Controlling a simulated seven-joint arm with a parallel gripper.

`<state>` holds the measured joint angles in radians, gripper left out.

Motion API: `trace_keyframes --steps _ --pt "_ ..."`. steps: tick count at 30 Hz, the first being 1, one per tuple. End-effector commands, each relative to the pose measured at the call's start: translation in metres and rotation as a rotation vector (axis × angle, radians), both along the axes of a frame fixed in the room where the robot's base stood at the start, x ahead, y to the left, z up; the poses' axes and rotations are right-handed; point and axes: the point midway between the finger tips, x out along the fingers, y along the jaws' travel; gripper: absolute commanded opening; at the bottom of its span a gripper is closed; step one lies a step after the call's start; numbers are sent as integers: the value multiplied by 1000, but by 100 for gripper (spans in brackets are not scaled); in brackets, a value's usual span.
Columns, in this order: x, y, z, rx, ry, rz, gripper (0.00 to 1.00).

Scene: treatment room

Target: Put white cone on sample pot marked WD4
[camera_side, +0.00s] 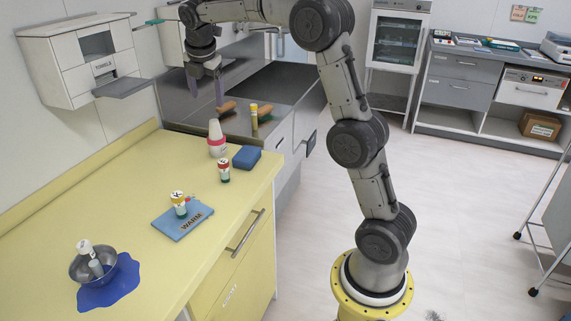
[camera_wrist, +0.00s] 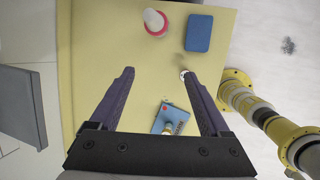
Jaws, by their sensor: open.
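The white cone (camera_side: 215,130) stands upright on the yellow worktop near its far end, with a pink band around its lower part. It also shows at the top of the wrist view (camera_wrist: 153,20). One sample pot (camera_side: 224,172) with a white lid stands in front of it. Another pot (camera_side: 179,204) stands on a blue mat (camera_side: 172,226) labelled WARM. A white-topped pot (camera_side: 86,248) is in a metal bowl. I cannot read WD4 on any pot. My gripper (camera_side: 206,95) is open and empty, above the worktop's far end.
A blue block (camera_side: 247,157) lies right of the cone. The metal bowl (camera_side: 109,271) sits on a blue patch (camera_side: 122,288). A wall cabinet (camera_side: 62,62) hangs at left. The worktop's middle left is clear.

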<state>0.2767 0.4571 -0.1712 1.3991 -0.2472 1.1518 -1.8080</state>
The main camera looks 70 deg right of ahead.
Motion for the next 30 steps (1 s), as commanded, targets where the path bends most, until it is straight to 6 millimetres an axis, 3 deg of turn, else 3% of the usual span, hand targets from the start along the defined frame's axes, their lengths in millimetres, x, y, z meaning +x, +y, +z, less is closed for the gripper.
trace_keyframes --steps 1,5,11,17,21,25,30 --pt "-18 18 11 33 -43 -67 80" --pt "-62 57 26 136 -148 -271 80" --pt "-138 109 30 314 -282 -590 80" --pt "-217 150 12 508 -378 -919 80" --pt "-267 171 -13 641 -416 -1141 80" --pt "-300 182 -35 735 -432 -1306 80" --pt "-320 189 -52 798 -436 -1422 80"
